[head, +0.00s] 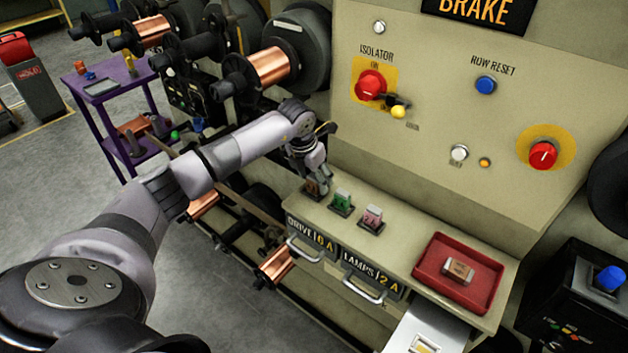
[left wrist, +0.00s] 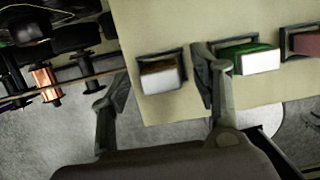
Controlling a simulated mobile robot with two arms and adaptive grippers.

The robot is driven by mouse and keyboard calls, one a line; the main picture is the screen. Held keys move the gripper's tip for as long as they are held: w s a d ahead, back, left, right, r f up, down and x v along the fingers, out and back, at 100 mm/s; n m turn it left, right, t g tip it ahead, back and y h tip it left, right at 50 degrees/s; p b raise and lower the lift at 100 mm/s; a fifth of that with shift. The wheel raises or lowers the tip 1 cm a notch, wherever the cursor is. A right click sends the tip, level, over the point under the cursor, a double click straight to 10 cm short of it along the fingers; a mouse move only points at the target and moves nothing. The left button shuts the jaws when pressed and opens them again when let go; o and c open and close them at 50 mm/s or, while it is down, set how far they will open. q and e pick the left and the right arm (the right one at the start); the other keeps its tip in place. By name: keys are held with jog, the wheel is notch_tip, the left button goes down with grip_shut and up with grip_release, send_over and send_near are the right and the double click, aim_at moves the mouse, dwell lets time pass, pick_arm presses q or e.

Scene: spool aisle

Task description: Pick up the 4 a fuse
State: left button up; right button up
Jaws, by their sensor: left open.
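Three fuses stand in dark holders on the cabinet ledge: a brown one (left wrist: 161,76), a green one (head: 342,201) and a pink one (head: 371,217). I cannot read which is the 4 A fuse. My left gripper (head: 316,184) is open at the leftmost, brown fuse and partly hides it in the head view. In the left wrist view the brown fuse shows between the two spread fingers (left wrist: 160,98), with gaps on both sides. The right finger is close to the green fuse (left wrist: 250,58). My right gripper is not in view.
A red tray (head: 425,263) on the ledge's right holds another fuse (head: 458,270). Below the ledge are drawer handles (head: 364,289) and DRIVE 6 A and LAMPS 2 A labels. The cabinet panel (head: 440,110) with knobs rises behind. Copper spools (head: 271,66) stand left.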

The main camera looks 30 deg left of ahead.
pick_arm(q)
jog(key=shift+w+f, duration=0.1)
jog(key=shift+f, duration=0.3)
jog(key=shift+c, duration=0.2)
jog(key=c, duration=1.2)
jog(key=shift+r, duration=0.1)
jog(key=shift+c, duration=0.4)
